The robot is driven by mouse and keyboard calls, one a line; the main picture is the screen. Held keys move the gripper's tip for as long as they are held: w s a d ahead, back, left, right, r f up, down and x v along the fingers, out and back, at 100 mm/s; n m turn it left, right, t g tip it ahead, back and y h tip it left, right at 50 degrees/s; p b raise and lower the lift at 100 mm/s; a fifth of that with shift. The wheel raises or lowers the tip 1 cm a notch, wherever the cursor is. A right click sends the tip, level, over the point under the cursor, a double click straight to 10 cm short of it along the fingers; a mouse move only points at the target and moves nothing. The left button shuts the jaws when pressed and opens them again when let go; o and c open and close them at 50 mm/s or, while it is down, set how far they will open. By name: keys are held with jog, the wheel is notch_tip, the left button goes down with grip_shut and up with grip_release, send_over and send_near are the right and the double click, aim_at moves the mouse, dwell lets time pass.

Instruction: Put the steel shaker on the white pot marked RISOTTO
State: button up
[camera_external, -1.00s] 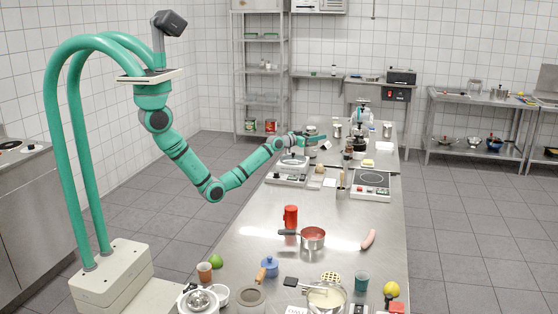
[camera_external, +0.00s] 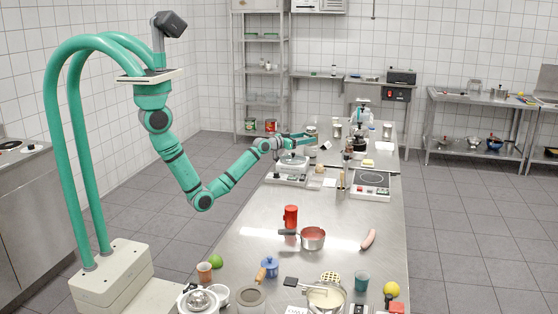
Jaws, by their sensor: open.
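My gripper (camera_external: 308,139) is open, with its teal fingers reaching right over the far part of the steel table, above and just behind a white appliance like a scale. Nothing shows clearly between the fingers. I cannot identify the steel shaker for certain; small pale or metallic cylinders stand at the far end, one right of the gripper (camera_external: 337,130) and one farther right (camera_external: 387,131). A jar-like item (camera_external: 311,129) shows just behind the fingers. No RISOTTO lettering is readable, so I cannot tell which thing is the white pot.
A blue lidded pot (camera_external: 270,266), a lemon (camera_external: 392,289) and other items crowd the near end.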

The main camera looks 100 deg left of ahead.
aim_at(306, 137)
jog(key=shift+v, duration=2.35)
jog(key=shift+n, duration=0.5)
jog(key=s+d, duration=0.1)
jog(key=s+d+f, duration=0.1)
jog(key=s, duration=0.1)
jog(key=s+d+f, duration=0.1)
jog(key=shift+s+d, duration=0.15)
jog(key=s+d+n+t, duration=0.1)
jog(key=s+d+t, duration=0.1)
jog(key=s+d, duration=0.55)
jog(key=s+d+f+m+h, duration=0.2)
jog(key=d+f, duration=0.2)
jog(key=d, duration=0.4)
jog(key=s+d+f+m+t+h, duration=0.1)
jog(key=s+d+f+m+h, duration=0.15)
jog(key=d, duration=0.65)
jog(key=s+d+f+m+h, duration=0.25)
jog(key=d+f, duration=0.25)
jog(key=d, duration=0.3)
jog(key=s+d+m+h, duration=0.2)
jog(key=s+d, duration=0.3)
jog(key=d, duration=0.3)
jog(key=s+d+m+h, duration=0.2)
jog(key=s+d, duration=0.3)
jog(key=d, duration=0.4)
jog(key=shift+s+d+f+h, duration=0.2)
jog(key=shift+d+h, duration=0.05)
jog(key=shift+h, duration=0.65)
